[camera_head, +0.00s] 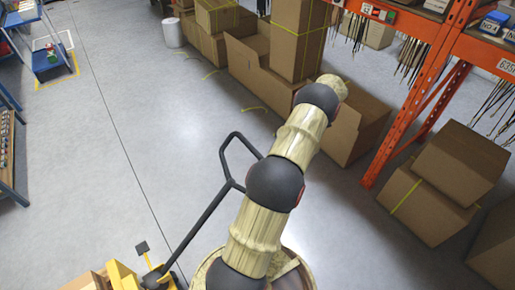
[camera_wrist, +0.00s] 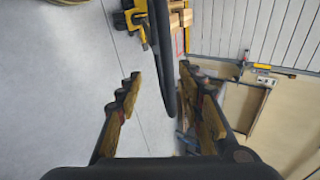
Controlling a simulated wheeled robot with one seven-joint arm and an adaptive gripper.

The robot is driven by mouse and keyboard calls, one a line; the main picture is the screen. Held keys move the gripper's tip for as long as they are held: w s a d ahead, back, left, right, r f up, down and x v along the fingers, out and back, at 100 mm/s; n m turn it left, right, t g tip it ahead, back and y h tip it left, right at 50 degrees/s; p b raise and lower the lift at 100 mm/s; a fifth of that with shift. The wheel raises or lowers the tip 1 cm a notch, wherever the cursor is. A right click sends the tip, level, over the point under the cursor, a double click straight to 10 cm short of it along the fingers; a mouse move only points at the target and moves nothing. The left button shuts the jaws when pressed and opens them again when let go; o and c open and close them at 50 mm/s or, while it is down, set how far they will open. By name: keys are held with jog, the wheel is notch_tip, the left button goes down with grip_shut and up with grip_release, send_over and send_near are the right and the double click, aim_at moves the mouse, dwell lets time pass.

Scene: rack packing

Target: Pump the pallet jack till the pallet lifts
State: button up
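The pallet jack's black handle, a loop on a long shaft (camera_head: 205,222), leans up beside my arm in the head view. In the wrist view the black handle bar (camera_wrist: 163,55) runs down the picture between my fingers, nearer the right one; I cannot tell its depth. My gripper (camera_wrist: 158,82) is open, with clear gaps to the bar on both sides. The jack's yellow body (camera_head: 153,277) is at the bottom edge of the head view. Yellow parts and wooden blocks (camera_wrist: 180,18), possibly the pallet, show at the top of the wrist view. In the head view my gripper is hidden by my arm.
Cardboard boxes (camera_head: 297,40) stand beyond my arm. More boxes (camera_head: 455,165) sit by the orange rack (camera_head: 415,85) on the right. Blue shelving (camera_head: 8,150) is at the left edge. A white bin (camera_head: 172,32) stands at the back.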

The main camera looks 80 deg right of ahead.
aim_at(252, 150)
jog(key=w+a+f+m+t+h+b, duration=0.2)
jog(key=w+a+f+m+t+h, duration=0.1)
jog(key=a+f+m+t+h, duration=0.15)
jog(key=w+h, duration=0.1)
jog(key=w, duration=0.2)
jog(key=w+d+f+m+t, duration=0.1)
jog(key=w, duration=0.3)
jog(key=w+d+f+t+h+b, duration=0.1)
jog(key=w, duration=0.2)
jog(key=shift+w+d+m+t+h, duration=0.15)
jog(key=shift+w+m+t+h, duration=0.1)
jog(key=shift+w+h, duration=0.1)
jog(key=shift+s, duration=0.1)
jog(key=shift+c, duration=1.3)
grip_shut()
